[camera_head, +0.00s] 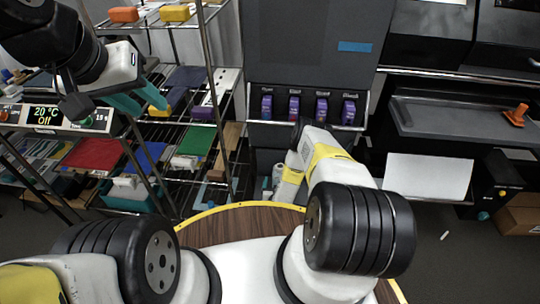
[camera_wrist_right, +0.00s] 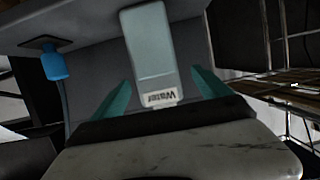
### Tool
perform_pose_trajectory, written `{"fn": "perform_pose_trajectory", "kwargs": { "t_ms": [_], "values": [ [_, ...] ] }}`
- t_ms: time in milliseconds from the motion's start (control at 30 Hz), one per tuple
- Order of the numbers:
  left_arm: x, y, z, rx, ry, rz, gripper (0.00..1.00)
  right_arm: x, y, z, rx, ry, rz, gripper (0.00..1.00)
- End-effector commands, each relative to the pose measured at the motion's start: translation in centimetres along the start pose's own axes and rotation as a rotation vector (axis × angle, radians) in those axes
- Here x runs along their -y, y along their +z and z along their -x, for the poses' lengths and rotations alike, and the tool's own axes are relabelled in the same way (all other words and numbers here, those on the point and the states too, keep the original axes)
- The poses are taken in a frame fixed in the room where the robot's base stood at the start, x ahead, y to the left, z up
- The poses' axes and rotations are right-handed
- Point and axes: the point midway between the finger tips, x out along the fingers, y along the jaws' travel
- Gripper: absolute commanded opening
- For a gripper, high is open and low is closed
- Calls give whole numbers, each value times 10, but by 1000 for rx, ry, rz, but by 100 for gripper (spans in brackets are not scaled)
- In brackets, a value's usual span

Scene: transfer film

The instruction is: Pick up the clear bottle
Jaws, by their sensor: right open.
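The clear bottle (camera_wrist_right: 152,45) is pale and translucent, with a white label reading "Water" that appears upside down in the right wrist view. It lies between the two teal fingers of my right gripper (camera_wrist_right: 163,82), which is open with a visible gap on each side. In the head view my right arm hides most of that gripper. A small pale shape (camera_head: 278,174) shows beside the arm there, and I cannot tell whether it is the bottle. My left gripper (camera_head: 140,99) is open and empty, its teal fingers apart in front of the shelving at left.
A dark grey machine (camera_head: 308,55) with several coloured cartridges stands ahead. A blue object (camera_wrist_right: 55,65) on a cord hangs at left in the wrist view. A black tray unit (camera_head: 450,115) is at right.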

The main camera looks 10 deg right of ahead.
Motion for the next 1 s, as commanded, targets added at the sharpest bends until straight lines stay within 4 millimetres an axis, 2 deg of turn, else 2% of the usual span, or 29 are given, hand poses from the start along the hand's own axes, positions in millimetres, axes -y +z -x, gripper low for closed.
{"fn": "perform_pose_trajectory", "kwargs": {
  "t_ms": [167,733,1000],
  "values": [
    [0,0,0,0,0,0,36,-4,0,-1,-19,17,2,87],
    [0,0,0,0,0,0,36,-8,-2,-71,-20,17,1,87],
    [0,0,0,0,0,0,36,-8,-2,-75,-18,16,2,87]
  ]
}}
